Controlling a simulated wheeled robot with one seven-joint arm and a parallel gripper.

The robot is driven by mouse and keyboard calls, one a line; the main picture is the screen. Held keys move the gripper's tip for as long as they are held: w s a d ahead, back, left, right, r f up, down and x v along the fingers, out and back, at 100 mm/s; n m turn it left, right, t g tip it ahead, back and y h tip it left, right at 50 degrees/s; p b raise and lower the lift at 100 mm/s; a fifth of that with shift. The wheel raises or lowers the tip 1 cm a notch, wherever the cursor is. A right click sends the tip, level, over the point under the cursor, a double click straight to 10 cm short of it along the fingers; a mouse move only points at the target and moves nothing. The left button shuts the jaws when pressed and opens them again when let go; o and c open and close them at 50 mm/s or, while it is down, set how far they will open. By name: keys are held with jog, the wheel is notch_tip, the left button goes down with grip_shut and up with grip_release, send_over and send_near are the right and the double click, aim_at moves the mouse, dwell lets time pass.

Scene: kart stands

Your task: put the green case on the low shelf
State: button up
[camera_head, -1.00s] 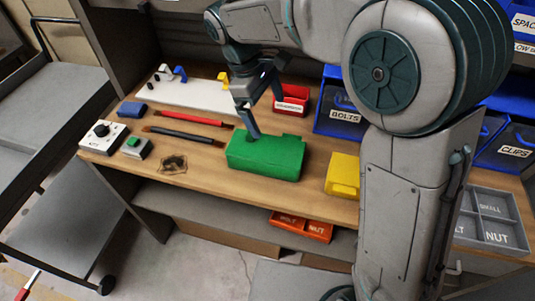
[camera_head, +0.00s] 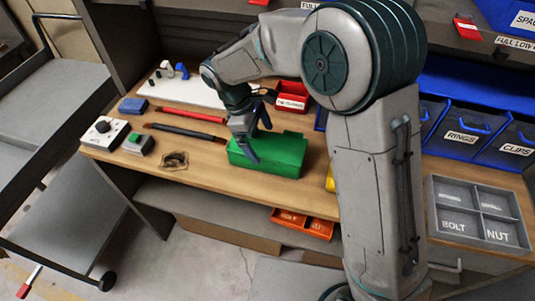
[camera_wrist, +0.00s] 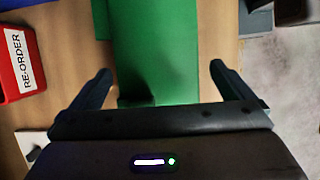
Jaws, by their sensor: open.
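The green case (camera_head: 280,157) lies on the wooden bench top near its front edge. My gripper (camera_head: 252,143) is open at the left part of the case. In the wrist view the green case (camera_wrist: 156,50) runs up the middle, and my gripper's fingers (camera_wrist: 160,85) stand apart on either side of its width. The low shelf (camera_head: 205,208) is the grey board under the bench top, partly in shadow.
An orange bin (camera_head: 303,222) stands on the low shelf. A red bin (camera_head: 292,96) is behind the case. Red and black tools, a switch box (camera_head: 103,132) and a green-button box (camera_head: 138,143) lie left. A grey divided tray (camera_head: 478,213) is right. A cart (camera_head: 60,215) stands left.

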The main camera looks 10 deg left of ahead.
aim_at(265, 143)
jog(key=x, duration=0.4)
jog(key=shift+w+d+f+p, duration=0.1)
jog(key=shift+d+f+p, duration=0.1)
jog(key=shift+p, duration=0.15)
jog(key=shift+c, duration=0.3)
jog(key=c, duration=1.1)
jog(key=shift+o, duration=0.2)
jog(key=shift+r, duration=0.15)
